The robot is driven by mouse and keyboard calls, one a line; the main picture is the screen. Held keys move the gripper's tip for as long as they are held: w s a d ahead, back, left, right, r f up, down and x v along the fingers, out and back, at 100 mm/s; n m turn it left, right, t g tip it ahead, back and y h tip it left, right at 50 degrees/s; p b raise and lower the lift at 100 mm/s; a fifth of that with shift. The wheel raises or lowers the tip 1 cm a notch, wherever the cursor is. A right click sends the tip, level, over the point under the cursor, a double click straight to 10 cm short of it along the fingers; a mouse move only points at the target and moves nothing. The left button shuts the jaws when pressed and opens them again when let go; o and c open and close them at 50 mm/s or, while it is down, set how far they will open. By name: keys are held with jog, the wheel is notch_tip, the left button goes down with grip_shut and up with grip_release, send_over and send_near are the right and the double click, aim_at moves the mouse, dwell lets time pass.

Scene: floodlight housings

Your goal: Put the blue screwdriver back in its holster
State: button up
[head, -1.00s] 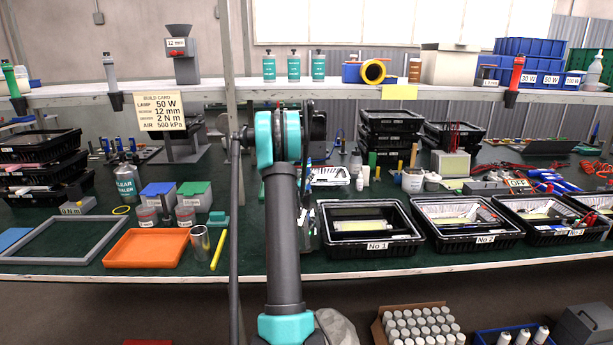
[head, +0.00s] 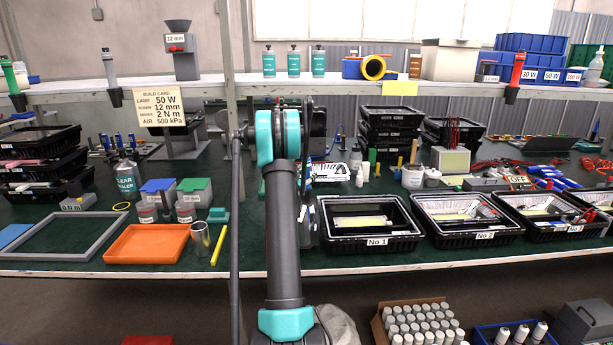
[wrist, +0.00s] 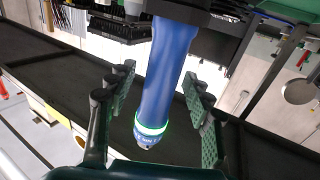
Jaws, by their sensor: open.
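The blue screwdriver (wrist: 168,70) fills the middle of the wrist view, with a pale green-edged ring and small lettering near its lower end. My gripper (wrist: 162,98) is open, with one ribbed finger on each side of the blue handle. Gaps show between the handle and both fingers. The handle's upper end runs up to dark parts at the top of the wrist view, and I cannot tell whether it sits in a holster. In the head view my arm hides the gripper and the blue screwdriver.
Green (head: 10,77), grey (head: 109,68) and red (head: 517,72) tools stand in black holsters along the shelf edge (head: 430,90). Black trays (head: 376,243) and an orange tray (head: 146,244) lie on the bench.

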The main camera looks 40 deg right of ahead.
jog(key=v, duration=1.2)
